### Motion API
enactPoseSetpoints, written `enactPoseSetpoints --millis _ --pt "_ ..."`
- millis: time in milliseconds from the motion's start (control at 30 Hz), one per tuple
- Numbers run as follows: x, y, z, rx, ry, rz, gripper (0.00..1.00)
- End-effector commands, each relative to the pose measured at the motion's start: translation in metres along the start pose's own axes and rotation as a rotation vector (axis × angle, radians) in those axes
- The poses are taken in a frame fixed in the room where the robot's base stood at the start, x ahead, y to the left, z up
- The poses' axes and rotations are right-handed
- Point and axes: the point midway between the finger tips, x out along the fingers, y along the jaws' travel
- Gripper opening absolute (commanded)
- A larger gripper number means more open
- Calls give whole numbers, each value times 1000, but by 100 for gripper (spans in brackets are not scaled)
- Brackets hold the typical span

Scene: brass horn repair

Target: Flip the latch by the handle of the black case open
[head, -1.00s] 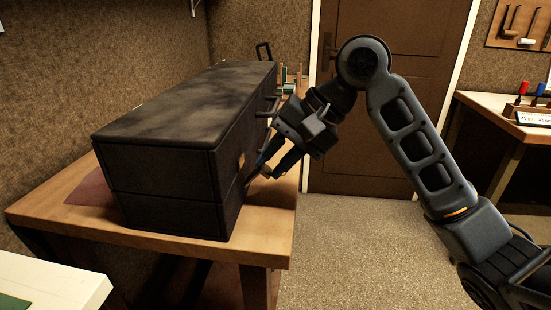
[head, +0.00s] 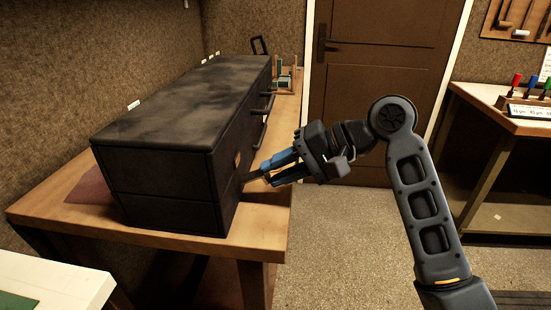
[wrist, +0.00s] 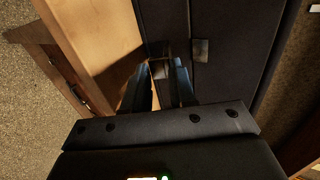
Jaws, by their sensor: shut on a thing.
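The black case (head: 165,175) lies closed on the wooden bench, with a seam along its side. Dark handles (head: 263,117) stick out from its right side. A small brass-coloured plate (head: 237,158) sits near the seam towards the near end; a plate also shows in the wrist view (wrist: 201,50). My gripper (head: 254,176) reaches in from the right, nearly level, with its fingertips close to the case side just below that plate. In the wrist view the fingers (wrist: 160,85) close around a small latch piece (wrist: 157,70) beside the case. The fingers partly hide it.
The wooden bench (head: 75,222) has a bare strip in front of the case. A small wooden rack (head: 286,80) stands behind it. A white table corner (head: 60,275) is at lower left. Another bench (head: 505,115) with coloured tools stands right. The floor between is clear.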

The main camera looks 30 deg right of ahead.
Motion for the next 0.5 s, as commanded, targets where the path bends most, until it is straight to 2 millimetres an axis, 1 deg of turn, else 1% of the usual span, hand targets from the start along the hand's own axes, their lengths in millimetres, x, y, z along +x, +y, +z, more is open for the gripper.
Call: enactPoseSetpoints --millis 33,200,500 --pt "2 5 1 7 -3 -37 0" --pt "5 16 1 5 -3 -171 0" --pt "10 26 0 2 -2 -331 0"
